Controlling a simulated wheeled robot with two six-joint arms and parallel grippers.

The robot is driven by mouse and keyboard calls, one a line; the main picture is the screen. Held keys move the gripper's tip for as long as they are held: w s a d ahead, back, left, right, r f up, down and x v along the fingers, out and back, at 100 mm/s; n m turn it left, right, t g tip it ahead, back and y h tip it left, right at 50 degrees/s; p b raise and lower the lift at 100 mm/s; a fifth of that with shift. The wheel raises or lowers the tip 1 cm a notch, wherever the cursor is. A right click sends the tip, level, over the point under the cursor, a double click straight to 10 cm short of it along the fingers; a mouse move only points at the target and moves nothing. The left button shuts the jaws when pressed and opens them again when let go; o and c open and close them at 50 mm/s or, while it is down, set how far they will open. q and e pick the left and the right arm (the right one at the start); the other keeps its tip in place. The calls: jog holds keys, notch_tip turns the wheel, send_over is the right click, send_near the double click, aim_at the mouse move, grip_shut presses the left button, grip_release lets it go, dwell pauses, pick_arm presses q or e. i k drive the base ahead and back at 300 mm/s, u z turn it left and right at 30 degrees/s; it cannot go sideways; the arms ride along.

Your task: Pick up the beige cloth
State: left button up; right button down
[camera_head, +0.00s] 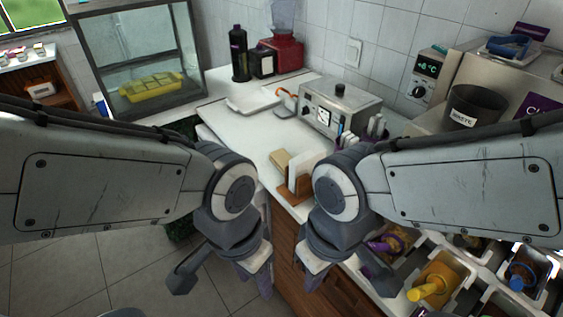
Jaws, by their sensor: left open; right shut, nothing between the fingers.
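A small beige folded piece (281,158), which looks like the beige cloth, lies on the white counter beside a wooden holder; its far edges are small and hard to make out. My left gripper (257,279) hangs low in front of the counter, pointing down, open and empty. My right gripper (313,275) hangs low to its right by the wooden counter front, shut with nothing in it. Both grippers are apart from the beige piece and nearer to me than it is.
The wooden holder (299,190) with white cards stands at the counter's front edge. A metal appliance (340,108) stands behind it. Topping bins with scoops (428,287) fill the lower right. A glass case (136,60) stands at the back left. The white counter (232,128) has bare room left of the cloth.

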aim_at(280, 157)
jog(key=u, duration=1)
jog(key=k, duration=1.3)
jog(key=u, duration=0.95)
jog(key=i, duration=1.1)
jog(key=z, duration=0.45)
jog(key=i, duration=1.55)
jog(key=z, duration=1.5)
jog(key=i, duration=0.85)
jog(key=z, duration=1.35)
jog(key=i, duration=0.2)
jog(key=z, duration=0.05)
